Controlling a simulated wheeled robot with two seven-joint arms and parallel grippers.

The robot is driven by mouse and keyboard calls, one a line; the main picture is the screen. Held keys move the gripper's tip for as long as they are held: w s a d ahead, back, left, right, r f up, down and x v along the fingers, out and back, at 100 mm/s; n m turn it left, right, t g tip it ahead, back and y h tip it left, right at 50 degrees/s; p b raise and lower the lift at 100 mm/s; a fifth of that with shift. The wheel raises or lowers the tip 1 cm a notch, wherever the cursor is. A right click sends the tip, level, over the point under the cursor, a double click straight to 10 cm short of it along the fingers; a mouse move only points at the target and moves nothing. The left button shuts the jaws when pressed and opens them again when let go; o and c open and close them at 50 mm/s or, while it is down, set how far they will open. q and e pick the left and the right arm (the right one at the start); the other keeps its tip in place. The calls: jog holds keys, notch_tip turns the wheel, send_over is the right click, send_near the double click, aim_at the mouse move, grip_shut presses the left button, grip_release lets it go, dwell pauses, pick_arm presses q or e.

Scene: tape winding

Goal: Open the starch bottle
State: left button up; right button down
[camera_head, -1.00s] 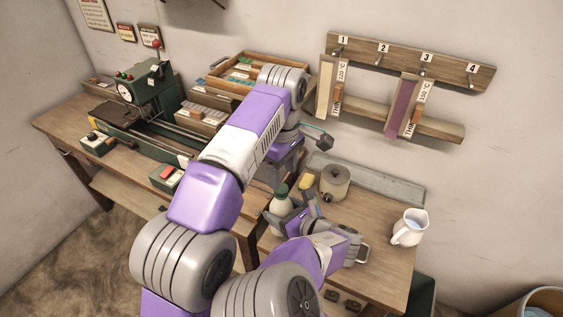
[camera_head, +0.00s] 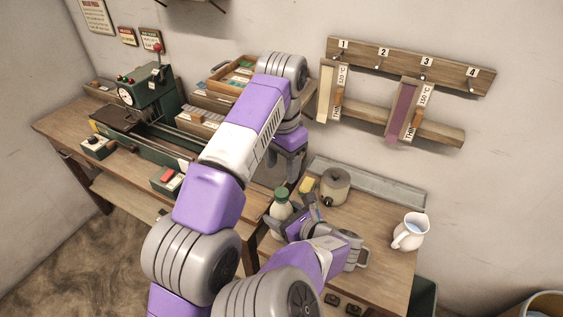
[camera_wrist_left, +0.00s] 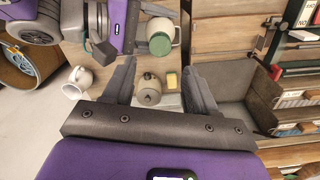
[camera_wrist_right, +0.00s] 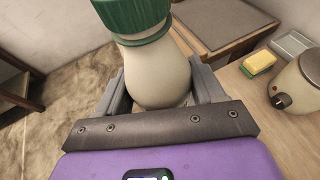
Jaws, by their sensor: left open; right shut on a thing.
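The starch bottle is pale with a green cap. In the head view its body (camera_head: 279,211) stands upright, with the cap (camera_head: 282,194) on top. My right gripper (camera_head: 296,224) is shut around the bottle's body. The right wrist view shows the body (camera_wrist_right: 157,75) between its fingers (camera_wrist_right: 160,88) and the cap (camera_wrist_right: 132,18) on the neck. My left gripper (camera_head: 289,165) is above and behind the bottle, its tips partly hidden in the head view. In the left wrist view its fingers (camera_wrist_left: 158,84) are open and empty, and the cap (camera_wrist_left: 160,44) is beyond them, apart.
A round grey-beige pot (camera_head: 334,187) and a yellow sponge (camera_head: 307,185) stand close behind the bottle. A white jug (camera_head: 409,232) stands at the table's right. A green machine (camera_head: 150,100) and wooden trays (camera_head: 232,75) occupy the left bench. The table between pot and jug is clear.

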aim_at(281, 192)
pick_arm(q)
jog(key=shift+m, duration=0.5)
jog(key=shift+f, duration=3.9)
jog(key=shift+c, duration=0.3)
grip_shut()
jog(key=n, duration=0.3)
jog(key=shift+r, duration=0.2)
jog(key=shift+r, duration=0.9)
